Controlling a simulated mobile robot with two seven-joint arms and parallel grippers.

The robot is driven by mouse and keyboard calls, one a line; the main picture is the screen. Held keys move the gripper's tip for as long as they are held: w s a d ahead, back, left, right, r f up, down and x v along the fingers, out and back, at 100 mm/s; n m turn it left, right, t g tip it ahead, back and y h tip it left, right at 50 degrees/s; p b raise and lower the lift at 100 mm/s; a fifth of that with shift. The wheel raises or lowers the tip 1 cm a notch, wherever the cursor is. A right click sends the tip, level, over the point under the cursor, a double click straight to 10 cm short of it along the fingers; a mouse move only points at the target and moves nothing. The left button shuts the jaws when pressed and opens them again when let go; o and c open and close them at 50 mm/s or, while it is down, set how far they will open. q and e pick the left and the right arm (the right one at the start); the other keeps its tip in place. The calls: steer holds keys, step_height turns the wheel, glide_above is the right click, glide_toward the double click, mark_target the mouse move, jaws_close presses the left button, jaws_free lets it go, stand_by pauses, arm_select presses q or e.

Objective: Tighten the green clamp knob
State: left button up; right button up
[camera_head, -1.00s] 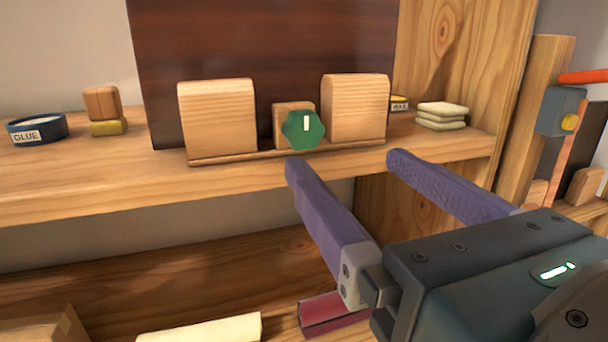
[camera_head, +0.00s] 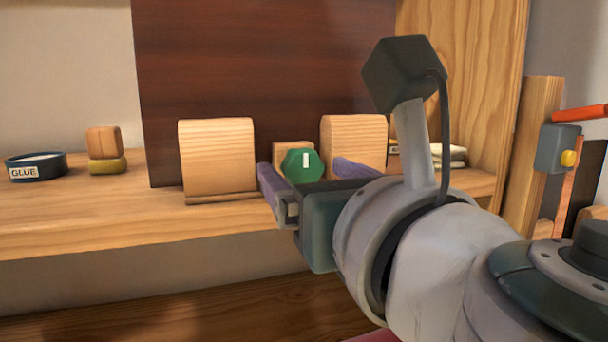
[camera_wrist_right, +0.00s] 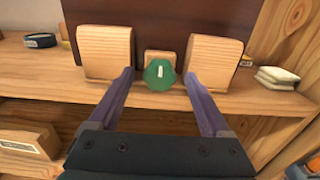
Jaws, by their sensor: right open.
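The green clamp knob (camera_head: 302,165) is hexagonal with a white mark that stands upright. It sits in front of a small wooden block, between two larger wooden blocks (camera_head: 217,158) (camera_head: 354,146) on the shelf. My right gripper (camera_head: 302,171) is open, with its purple fingers spread to the left and right of the knob. In the right wrist view, the knob (camera_wrist_right: 160,74) lies centred between the fingertips and a little beyond them, with no contact visible. My left gripper is not in view.
A dark wooden panel (camera_head: 265,80) stands behind the blocks. A glue tin (camera_head: 36,166) and two small stacked blocks (camera_head: 105,150) are on the shelf (camera_head: 90,215) at left. Pale stacked pads (camera_wrist_right: 277,77) lie at right.

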jaws_close()
stand_by(0.5)
